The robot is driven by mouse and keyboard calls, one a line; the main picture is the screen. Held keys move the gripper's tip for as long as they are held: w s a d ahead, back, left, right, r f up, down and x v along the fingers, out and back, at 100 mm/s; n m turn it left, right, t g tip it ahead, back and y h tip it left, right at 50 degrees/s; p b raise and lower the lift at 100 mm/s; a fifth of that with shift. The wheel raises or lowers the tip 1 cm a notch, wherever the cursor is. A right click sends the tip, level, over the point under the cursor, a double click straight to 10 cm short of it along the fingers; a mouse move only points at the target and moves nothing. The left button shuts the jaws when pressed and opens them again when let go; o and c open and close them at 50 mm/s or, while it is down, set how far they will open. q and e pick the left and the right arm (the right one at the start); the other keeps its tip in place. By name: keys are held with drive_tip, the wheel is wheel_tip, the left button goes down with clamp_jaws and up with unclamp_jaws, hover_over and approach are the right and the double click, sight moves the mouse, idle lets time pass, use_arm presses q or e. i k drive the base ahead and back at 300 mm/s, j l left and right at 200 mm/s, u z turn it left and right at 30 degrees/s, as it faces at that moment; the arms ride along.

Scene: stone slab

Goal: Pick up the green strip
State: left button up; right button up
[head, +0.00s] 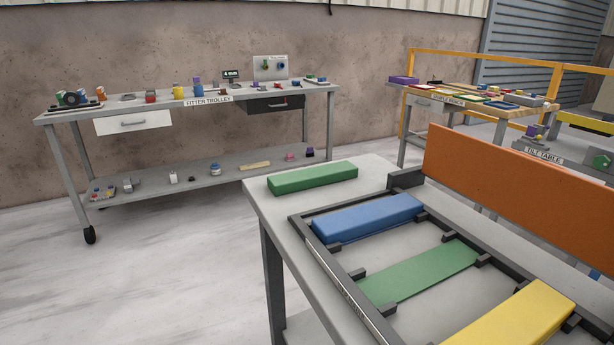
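The green strip (313,178) is a long, flat-topped green bar. It lies flat on the near grey table (268,207), at its far left end, outside the dark frame (325,256). Inside the frame, a flat green area (420,272) marks a slot between a blue strip (367,216) and a yellow strip (515,318). No strip stands on that green area. Neither of my grippers shows in the head view.
An orange upright panel (520,200) stands along the table's right side. A fitter trolley (190,105) with small parts stands by the wall. Another bench (470,97) with coloured items is at the back right. Open floor (160,260) lies left of the table.

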sight(281, 184)
drive_tip(key=i+j+z, duration=0.1)
drive_tip(key=i, duration=0.4)
drive_tip(key=i+j, duration=0.35)
drive_tip(key=i, duration=0.15)
drive_tip(key=i+j+z, duration=0.15)
drive_tip(key=i, duration=0.35)
drive_tip(key=i+j+z, duration=0.1)
drive_tip(key=i+j, duration=0.25)
drive_tip(key=i, duration=0.15)
